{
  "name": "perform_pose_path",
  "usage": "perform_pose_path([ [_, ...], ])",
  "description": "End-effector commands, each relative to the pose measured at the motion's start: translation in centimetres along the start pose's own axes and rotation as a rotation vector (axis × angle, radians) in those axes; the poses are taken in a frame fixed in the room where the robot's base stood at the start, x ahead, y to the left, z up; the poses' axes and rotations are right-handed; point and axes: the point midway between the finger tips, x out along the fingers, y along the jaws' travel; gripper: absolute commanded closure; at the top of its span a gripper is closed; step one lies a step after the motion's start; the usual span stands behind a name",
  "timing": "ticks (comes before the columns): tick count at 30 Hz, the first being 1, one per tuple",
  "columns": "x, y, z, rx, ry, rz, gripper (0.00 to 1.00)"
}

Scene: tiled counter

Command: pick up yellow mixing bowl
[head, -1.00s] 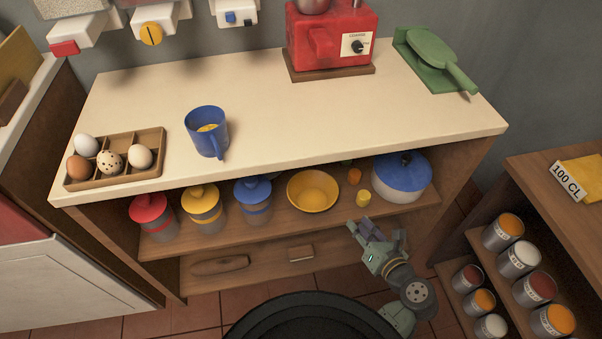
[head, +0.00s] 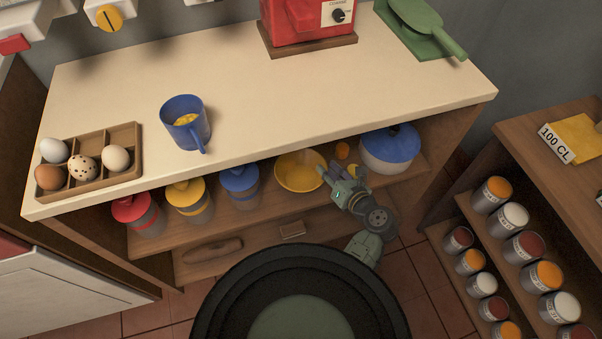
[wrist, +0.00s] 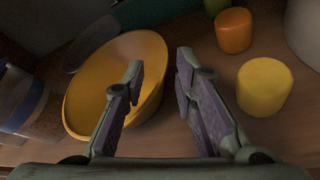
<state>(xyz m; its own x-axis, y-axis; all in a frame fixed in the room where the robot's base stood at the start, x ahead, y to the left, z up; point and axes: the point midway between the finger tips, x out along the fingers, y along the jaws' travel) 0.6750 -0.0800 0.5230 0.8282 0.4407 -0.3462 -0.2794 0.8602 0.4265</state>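The yellow mixing bowl (head: 299,172) stands upright on the shelf under the counter top, between a blue-lidded jar and a white pot. In the wrist view the bowl (wrist: 95,85) lies at the left, its right rim close to the left finger. My gripper (wrist: 160,75) is open and empty, with the left finger over the bowl's right side and the right finger beyond its rim. I cannot tell whether the left finger touches the bowl. In the head view my gripper (head: 336,172) is at the bowl's right edge.
A small yellow cylinder (wrist: 264,86) and an orange one (wrist: 234,30) stand right of my gripper. The blue-lidded white pot (head: 389,152) is further right. The blue-lidded jar (head: 240,187) is left of the bowl. The counter top (head: 290,95) overhangs the shelf.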

Motion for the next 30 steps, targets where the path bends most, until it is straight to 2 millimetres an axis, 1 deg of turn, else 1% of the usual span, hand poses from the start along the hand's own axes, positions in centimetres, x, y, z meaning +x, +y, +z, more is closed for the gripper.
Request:
perform_pose_path([
  [1,0.8,-0.2,0.3,-0.001,0.001,0.001,0.74],
  [3,1.8,-0.1,0.2,0.0,0.001,0.002,0.74],
  [6,2.6,-0.2,0.2,0.0,0.0,0.001,0.74],
  [14,2.9,-0.2,0.1,0.0,0.0,0.0,0.74],
  [25,2.9,-0.2,0.1,0.0,0.0,0.0,0.99],
  [26,2.9,-0.2,0.1,0.0,0.0,0.0,1.0],
  [30,2.8,-0.2,0.1,0.0,0.0,0.0,1.0],
])
